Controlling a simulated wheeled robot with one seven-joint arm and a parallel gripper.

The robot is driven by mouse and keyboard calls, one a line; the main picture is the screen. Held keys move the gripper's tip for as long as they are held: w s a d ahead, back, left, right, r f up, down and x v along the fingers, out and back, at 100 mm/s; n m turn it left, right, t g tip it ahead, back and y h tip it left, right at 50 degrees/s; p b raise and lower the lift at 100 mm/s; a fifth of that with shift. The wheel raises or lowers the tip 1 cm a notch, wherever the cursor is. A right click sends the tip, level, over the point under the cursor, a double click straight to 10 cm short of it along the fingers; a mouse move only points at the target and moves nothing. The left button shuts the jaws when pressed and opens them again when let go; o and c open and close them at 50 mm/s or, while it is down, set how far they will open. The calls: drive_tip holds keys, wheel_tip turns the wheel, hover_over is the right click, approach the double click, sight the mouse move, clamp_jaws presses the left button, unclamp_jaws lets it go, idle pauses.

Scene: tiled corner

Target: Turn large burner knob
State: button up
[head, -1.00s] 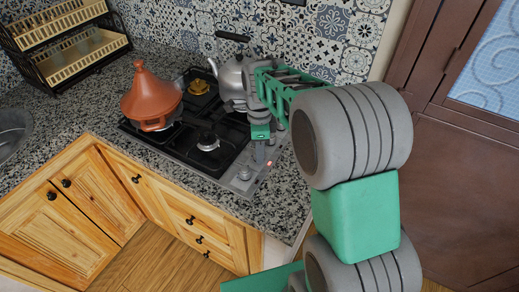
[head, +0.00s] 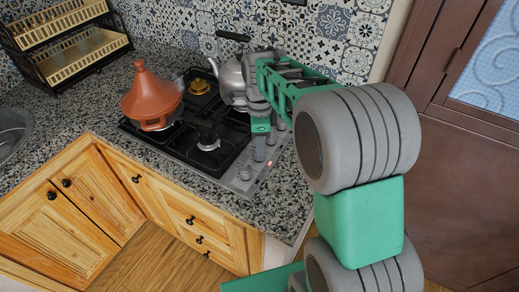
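The black gas stove (head: 175,145) is set in the speckled counter, with a silvery control strip (head: 238,182) along its right side. A burner knob (head: 245,173) shows near the strip's front end. Another knob (head: 281,124) shows farther back, beside my gripper. My gripper (head: 260,155) points down over the strip, between these knobs. Its fingers overlap in this view, so I cannot tell whether they are open or touching a knob. The arm and gripper hide part of the strip.
An orange tagine (head: 151,95) stands on the left burner. A silver kettle (head: 232,78) stands at the back right, close to my arm. A dish rack (head: 66,40) is at the back left. The counter's front right is clear.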

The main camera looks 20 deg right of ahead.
wheel_tip(320, 180, up, 6)
drive_tip(key=shift+f, duration=0.25)
drive_tip(key=s+f+n+t, duration=0.2)
drive_tip(key=s+n+t, duration=0.1)
drive_tip(key=s+n, duration=1.2)
drive_tip(key=n, duration=0.5)
drive_tip(key=shift+s+a+n+t, duration=0.2)
drive_tip(key=shift+s+n+t, duration=0.1)
drive_tip(key=shift+t, duration=0.1)
drive_tip(key=shift+f, duration=0.1)
idle(0.5)
